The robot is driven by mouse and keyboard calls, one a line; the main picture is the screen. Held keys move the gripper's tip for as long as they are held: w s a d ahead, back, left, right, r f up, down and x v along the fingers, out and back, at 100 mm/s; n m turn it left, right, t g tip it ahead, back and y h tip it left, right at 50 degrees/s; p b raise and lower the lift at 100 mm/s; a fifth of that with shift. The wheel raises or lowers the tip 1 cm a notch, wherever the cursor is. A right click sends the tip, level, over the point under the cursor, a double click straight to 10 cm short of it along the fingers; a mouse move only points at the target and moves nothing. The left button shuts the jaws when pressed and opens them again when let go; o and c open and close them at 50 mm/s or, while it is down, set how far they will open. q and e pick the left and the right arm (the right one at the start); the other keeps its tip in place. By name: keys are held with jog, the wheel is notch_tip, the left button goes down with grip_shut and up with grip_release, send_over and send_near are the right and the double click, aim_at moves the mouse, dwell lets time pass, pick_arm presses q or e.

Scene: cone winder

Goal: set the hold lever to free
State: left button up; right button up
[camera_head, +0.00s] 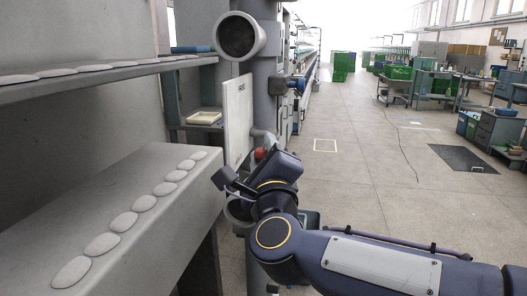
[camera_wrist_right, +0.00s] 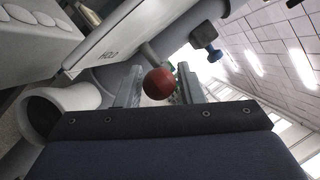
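The hold lever's red ball knob (camera_head: 260,153) shows just beyond my right gripper, beside a white panel (camera_head: 237,125). In the right wrist view the red knob (camera_wrist_right: 158,83) lies between the two fingers of my right gripper (camera_wrist_right: 160,84). The fingers stand apart, one on each side of it, and the knob nearly fills the gap; firm contact cannot be made out. A grey rod leads away behind the knob. The white panel (camera_wrist_right: 110,35) carries dark lettering in this view. In the head view my own wrist hides the fingertips. My left gripper is not in view.
A round tube mouth (camera_head: 240,36) sits above the panel, and another opening (camera_wrist_right: 45,115) shows in the wrist view. A grey ledge (camera_head: 150,235) with several pale discs runs along the left.

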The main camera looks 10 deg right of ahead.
aim_at(264, 147)
jog(key=shift+w, duration=0.4)
grip_shut()
notch_tip(264, 147, up, 4)
jog(key=m+g+p, duration=0.1)
jog(key=g+p, duration=0.2)
jog(key=p, duration=0.7)
jog(key=shift+w+d+p, duration=0.1)
jog(key=shift+w+p, duration=0.05)
jog(key=shift+p, duration=0.15)
jog(key=r+g+p, duration=0.1)
jog(key=p, duration=0.4)
jog(key=w+m+g+p, duration=0.1)
jog(key=g+p, duration=0.1)
jog(key=p, duration=0.4)
jog(key=shift+d+r, duration=0.15)
jog(key=shift+r, duration=0.25)
jog(key=shift+w+g+p, duration=0.15)
jog(key=shift+g+p, duration=0.15)
jog(key=shift+p, duration=0.25)
jog(key=shift+f, duration=0.1)
grip_release()
